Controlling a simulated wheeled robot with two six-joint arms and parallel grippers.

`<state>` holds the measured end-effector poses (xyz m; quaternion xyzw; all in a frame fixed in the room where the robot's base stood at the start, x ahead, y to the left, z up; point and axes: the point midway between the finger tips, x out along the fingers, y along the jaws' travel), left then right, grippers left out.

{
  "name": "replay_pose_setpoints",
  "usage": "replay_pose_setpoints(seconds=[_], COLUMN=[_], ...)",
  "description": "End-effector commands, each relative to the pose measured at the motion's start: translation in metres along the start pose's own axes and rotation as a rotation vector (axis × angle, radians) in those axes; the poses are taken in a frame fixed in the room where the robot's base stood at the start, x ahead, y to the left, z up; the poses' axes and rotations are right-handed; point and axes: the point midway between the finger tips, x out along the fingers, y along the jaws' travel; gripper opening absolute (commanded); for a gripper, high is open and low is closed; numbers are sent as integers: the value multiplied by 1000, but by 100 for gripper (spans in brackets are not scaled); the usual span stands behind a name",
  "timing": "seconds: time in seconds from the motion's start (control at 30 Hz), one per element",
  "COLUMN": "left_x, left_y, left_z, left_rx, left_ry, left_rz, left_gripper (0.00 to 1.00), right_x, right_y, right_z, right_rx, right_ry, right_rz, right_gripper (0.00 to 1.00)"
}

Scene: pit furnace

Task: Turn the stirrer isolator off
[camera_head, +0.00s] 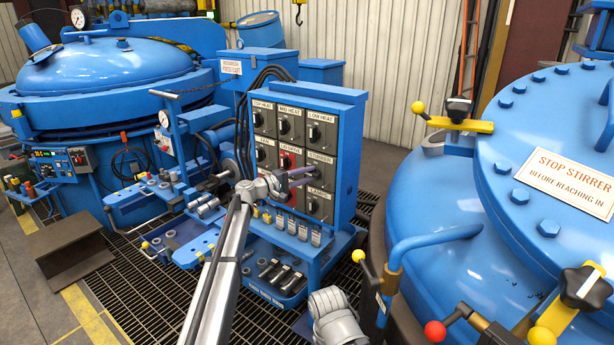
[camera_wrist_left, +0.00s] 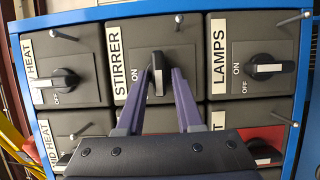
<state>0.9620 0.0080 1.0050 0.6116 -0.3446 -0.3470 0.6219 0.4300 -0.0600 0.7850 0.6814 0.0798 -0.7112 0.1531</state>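The stirrer isolator (camera_head: 320,160) is a grey box labelled STIRRER in the right column of the blue switch panel. Its black rotary handle (camera_wrist_left: 158,78) with a white mark stands upright in the left wrist view, a quarter turn from the handles beside it. ON shows beside it; any OFF mark is hidden. My left gripper (camera_head: 310,172) reaches the panel from the left arm. Its two purple fingers (camera_wrist_left: 161,76) stand apart, one on each side of the handle, with a visible gap on the right. Firm contact cannot be told. My right gripper is not in view.
The lamps isolator (camera_wrist_left: 268,68) and a heat isolator (camera_wrist_left: 62,80) flank the stirrer box closely. Small metal pins (camera_wrist_left: 179,20) stick out of the boxes. A large blue furnace lid (camera_head: 540,160) with a STOP STIRRER sign fills the right side of the head view.

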Motion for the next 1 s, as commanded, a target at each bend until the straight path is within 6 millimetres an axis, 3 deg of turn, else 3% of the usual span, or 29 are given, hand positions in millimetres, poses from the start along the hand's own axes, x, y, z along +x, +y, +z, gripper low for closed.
replay_pose_setpoints(seconds=[0.1,0.47,1.0], left_x=[0,-4,-75], left_y=[0,0,0], left_z=[0,-1,0], left_rx=[0,0,0], left_ry=[1,2,1], left_rz=[1,1,1], left_gripper=[50,50,50], right_x=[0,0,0], right_y=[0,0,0], right_z=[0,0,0], right_rx=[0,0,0], right_ry=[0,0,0], right_rz=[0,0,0], right_gripper=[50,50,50])
